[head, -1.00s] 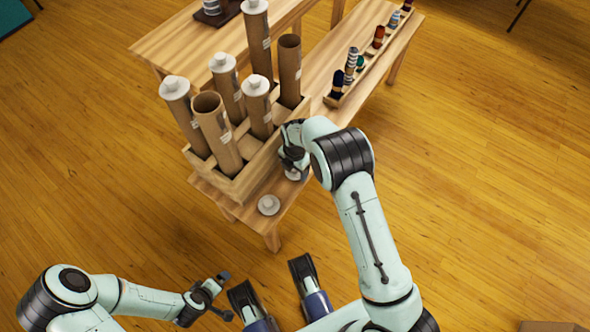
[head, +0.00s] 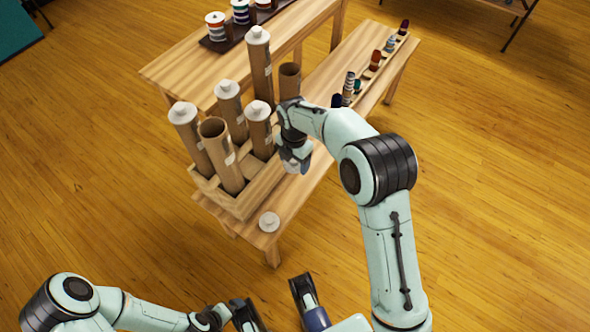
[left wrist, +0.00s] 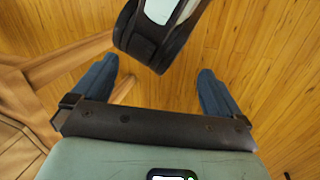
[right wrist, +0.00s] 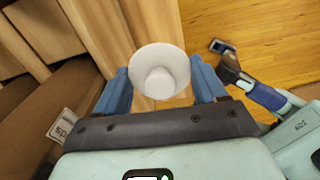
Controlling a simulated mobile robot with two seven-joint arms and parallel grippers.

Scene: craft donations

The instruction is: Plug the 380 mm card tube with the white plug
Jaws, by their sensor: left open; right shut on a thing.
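My right gripper (head: 295,158) is shut on a white plug (right wrist: 160,72), held above the bench beside the tube crate (head: 240,208). In the right wrist view the plug sits between the blue fingers. Two card tubes in the crate have open tops: a wide one at the front (head: 222,160) and one at the back right (head: 290,85). The other tubes carry white caps. I cannot read the lengths, so which tube is 380 mm does not show. My left gripper (head: 275,295) is open and empty, low in the head view, away from the crate.
A second white plug (head: 269,222) lies on the near end of the bench (head: 295,198). A rack of small coloured spools (head: 375,68) stands farther along it. A table (head: 190,62) behind holds larger spools (head: 216,24). Capped tubes (head: 259,135) crowd the crate.

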